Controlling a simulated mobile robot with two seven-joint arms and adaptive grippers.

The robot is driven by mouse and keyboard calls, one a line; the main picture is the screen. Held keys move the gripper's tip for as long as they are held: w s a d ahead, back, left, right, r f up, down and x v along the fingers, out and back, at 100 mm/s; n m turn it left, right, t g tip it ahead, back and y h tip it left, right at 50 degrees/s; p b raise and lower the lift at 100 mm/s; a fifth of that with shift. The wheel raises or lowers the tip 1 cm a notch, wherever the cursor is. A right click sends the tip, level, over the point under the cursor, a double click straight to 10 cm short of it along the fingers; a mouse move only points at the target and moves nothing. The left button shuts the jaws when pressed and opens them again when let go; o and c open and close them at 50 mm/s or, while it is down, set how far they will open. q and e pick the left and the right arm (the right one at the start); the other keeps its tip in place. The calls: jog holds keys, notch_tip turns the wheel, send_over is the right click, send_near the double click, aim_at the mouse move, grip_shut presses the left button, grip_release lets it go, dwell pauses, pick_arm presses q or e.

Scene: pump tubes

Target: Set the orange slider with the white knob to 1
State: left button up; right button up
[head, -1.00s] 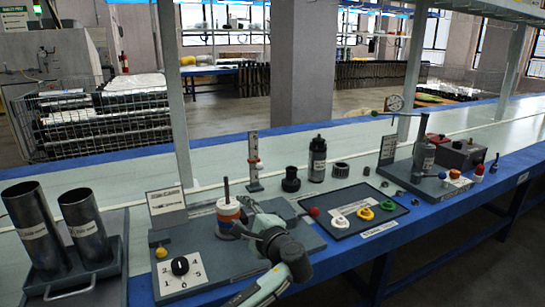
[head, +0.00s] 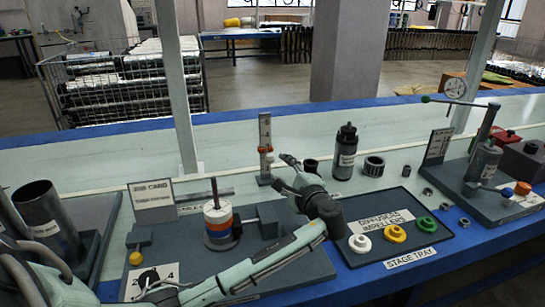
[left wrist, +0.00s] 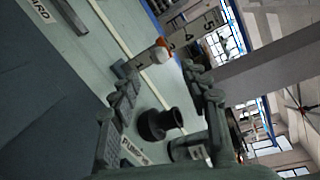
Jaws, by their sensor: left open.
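An upright scale post (head: 265,132) stands on the bench behind the grey pump board. The orange slider with its white knob (head: 265,151) sits around the post's lower middle. In the left wrist view the slider (left wrist: 164,50) shows just beyond the fingertips, with the numbers 5, 4 and 3 on the post (left wrist: 200,30) above it. The exact setting is too small to read. My left gripper (head: 283,174) is open and empty, just in front and right of the post. The wrist view shows its fingers (left wrist: 160,72) apart, with a gap to the slider. My right gripper is not in view.
A pump stack with a rod (head: 219,222) stands left of my left gripper. The tray (head: 372,247) holds white, yellow and green impellers. A sign card (head: 152,197) stands at left.

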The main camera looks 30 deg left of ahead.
aim_at(272, 160)
pick_arm(q)
jog(key=x, duration=1)
jog(key=shift+d, duration=0.1)
grip_shut()
jog(key=shift+f, duration=0.1)
